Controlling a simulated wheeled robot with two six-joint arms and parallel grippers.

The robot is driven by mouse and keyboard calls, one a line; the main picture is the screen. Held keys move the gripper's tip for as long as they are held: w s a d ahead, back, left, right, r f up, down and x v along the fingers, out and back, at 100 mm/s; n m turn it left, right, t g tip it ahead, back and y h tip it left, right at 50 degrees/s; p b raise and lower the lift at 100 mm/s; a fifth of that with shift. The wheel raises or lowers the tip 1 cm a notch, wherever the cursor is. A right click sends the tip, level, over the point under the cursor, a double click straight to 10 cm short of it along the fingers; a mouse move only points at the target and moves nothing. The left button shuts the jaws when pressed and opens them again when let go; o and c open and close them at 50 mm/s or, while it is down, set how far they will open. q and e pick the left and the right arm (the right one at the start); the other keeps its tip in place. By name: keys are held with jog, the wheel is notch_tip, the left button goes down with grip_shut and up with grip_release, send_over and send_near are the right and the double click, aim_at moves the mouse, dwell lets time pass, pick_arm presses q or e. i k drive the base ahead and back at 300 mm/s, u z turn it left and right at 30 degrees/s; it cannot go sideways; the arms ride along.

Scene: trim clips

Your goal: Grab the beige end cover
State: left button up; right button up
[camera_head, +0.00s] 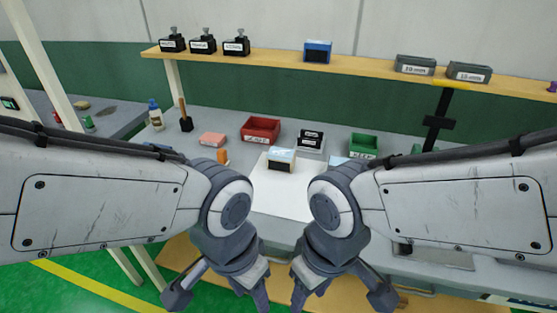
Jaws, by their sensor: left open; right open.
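I cannot make out a beige end cover in the head view. A small blue and white box with a dark front (281,159) stands on the white work surface (275,195). My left gripper (220,297) is open at the bottom of the view, near the bench's front edge, and looks empty. My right gripper (340,297) is also open and looks empty, just to the right of it. My arms and wrists hide parts of the bench, including most of another light blue item (338,160).
A red bin (261,129), a green bin (363,145), a black labelled holder (311,139) and a pink block (212,139) stand on the bench. The wooden shelf (270,62) above carries black devices, a blue bin (318,51) and grey boxes (415,65).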

aim_at(280, 159)
jog(key=z, duration=0.15)
jog(key=k, duration=0.4)
jog(key=u, duration=0.95)
jog(key=i, duration=1.4)
jog(key=z, duration=0.8)
